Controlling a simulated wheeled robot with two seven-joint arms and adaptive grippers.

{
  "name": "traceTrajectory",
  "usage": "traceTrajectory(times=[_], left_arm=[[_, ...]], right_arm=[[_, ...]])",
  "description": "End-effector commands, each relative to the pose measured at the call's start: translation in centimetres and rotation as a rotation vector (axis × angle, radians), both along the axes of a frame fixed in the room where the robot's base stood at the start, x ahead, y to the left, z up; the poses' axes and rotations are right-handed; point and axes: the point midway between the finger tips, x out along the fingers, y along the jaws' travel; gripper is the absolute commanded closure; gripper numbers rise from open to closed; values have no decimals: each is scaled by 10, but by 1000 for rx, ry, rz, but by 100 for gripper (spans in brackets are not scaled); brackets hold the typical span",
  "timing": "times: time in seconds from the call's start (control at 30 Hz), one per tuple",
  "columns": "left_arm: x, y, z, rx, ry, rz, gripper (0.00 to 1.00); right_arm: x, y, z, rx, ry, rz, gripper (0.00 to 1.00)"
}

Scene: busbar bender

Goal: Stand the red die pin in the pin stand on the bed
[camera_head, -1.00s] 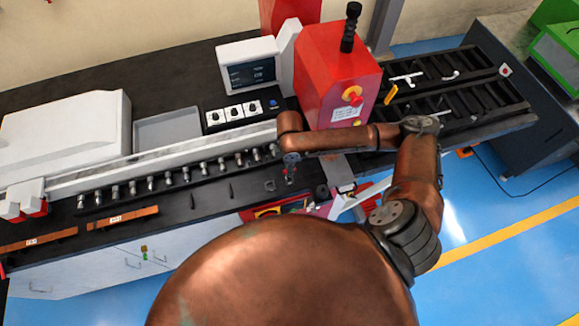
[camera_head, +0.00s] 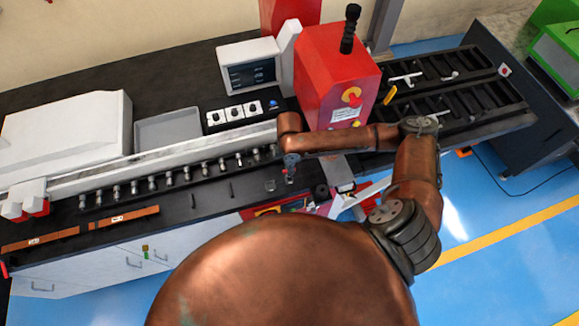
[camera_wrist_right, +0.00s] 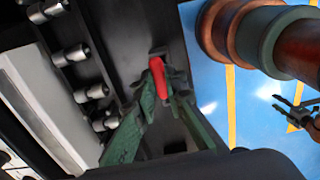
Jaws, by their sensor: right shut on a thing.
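My right gripper (camera_head: 290,173) hangs over the black bed (camera_head: 215,203), just in front of the red machine head. In the right wrist view its green fingers (camera_wrist_right: 160,98) are shut on the red die pin (camera_wrist_right: 157,76). The pin points away from the wrist camera. A small dark square fixture (camera_wrist_right: 157,52), possibly the pin stand, shows just past the pin tip; whether they touch is unclear. A small square outline (camera_head: 270,185) lies on the bed beside the gripper in the head view. A dark gripper with spread fingers (camera_wrist_right: 281,112), seemingly my left, shows at right in the wrist view.
A row of metal rollers (camera_head: 168,180) runs along the bed's back rail. Two copper bars (camera_head: 124,216) lie at the front left. The red machine head (camera_head: 334,75) stands close behind the right arm. A black rack (camera_head: 463,100) is at right.

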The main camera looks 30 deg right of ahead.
Motion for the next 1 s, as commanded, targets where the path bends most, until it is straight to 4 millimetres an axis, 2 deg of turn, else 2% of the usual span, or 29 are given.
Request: traceTrajectory(times=[0.57, 1.0], left_arm=[[0, 0, 4, 0, 0, 0, 60], [0, 0, 2, 0, 0, 0, 60]], right_arm=[[0, 0, -1, 0, 0, 0, 100], [0, 0, -11, 0, 0, 0, 100]])
